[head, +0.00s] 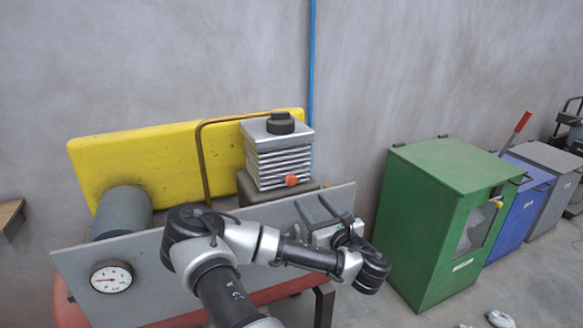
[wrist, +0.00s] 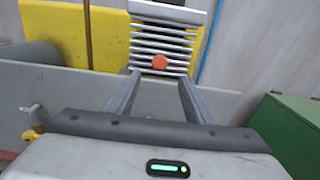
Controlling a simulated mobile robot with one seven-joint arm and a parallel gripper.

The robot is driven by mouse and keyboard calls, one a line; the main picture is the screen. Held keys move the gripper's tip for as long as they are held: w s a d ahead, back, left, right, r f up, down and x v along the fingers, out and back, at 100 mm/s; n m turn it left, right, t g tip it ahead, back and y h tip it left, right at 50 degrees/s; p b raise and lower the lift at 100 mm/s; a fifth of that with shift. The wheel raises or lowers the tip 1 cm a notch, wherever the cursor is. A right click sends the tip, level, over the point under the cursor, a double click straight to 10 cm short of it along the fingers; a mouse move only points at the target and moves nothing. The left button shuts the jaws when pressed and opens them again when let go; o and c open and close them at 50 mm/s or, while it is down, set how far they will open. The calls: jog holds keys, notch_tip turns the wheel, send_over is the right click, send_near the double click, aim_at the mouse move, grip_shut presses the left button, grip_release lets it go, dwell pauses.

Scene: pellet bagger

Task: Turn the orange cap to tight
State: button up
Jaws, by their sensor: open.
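The orange cap (head: 291,180) is small and round. It sits low on the front of a grey finned block (head: 279,156) with a black knob on top. In the wrist view the orange cap (wrist: 160,62) shows ahead of and between my two fingers, at the foot of the fins. My gripper (head: 317,208) is open and empty, below and to the right of the cap in the head view. The fingers look apart from the cap. No tightness mark on the cap can be made out.
A grey panel (head: 140,262) with a round gauge (head: 111,276) stands in front of the machine. A yellow plate (head: 140,155) and a copper pipe (head: 204,165) are behind. A green cabinet (head: 425,225) stands to the right, with blue and grey bins beyond.

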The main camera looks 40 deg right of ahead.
aim_at(293, 180)
jog(key=x, duration=1.4)
jog(key=shift+w+d+f, duration=0.1)
jog(key=shift+w+d, duration=0.1)
jog(key=shift+w, duration=0.15)
jog(key=c, duration=1)
